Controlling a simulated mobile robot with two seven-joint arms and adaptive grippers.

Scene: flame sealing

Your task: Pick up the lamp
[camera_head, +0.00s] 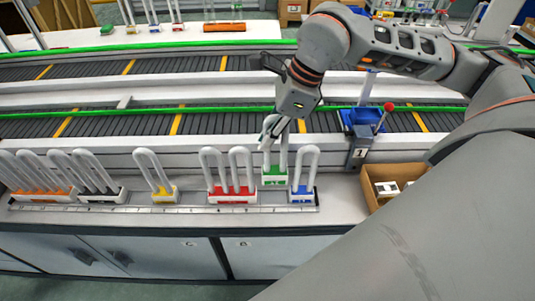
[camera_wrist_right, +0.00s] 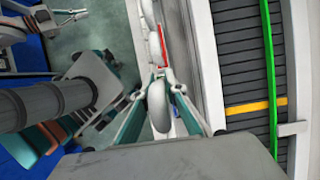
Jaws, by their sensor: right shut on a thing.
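A U-shaped white lamp with a green base (camera_head: 275,178) is at the front bench, between the red-based and blue-based lamps. My right gripper (camera_head: 271,132) comes down from above and is shut on its white tube. Its base shows higher in the picture than the neighbouring bases; I cannot tell clearly whether it is off the bench. In the right wrist view the fingers (camera_wrist_right: 161,80) close around the white tube (camera_wrist_right: 159,108). The lamp's base is hidden there. My left gripper is not in view.
Red-based lamps (camera_head: 232,195) and a blue-based lamp (camera_head: 302,195) stand close on either side. A cardboard box (camera_head: 372,203) and a blue fixture (camera_head: 357,125) are at right. Conveyors (camera_head: 90,125) run behind.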

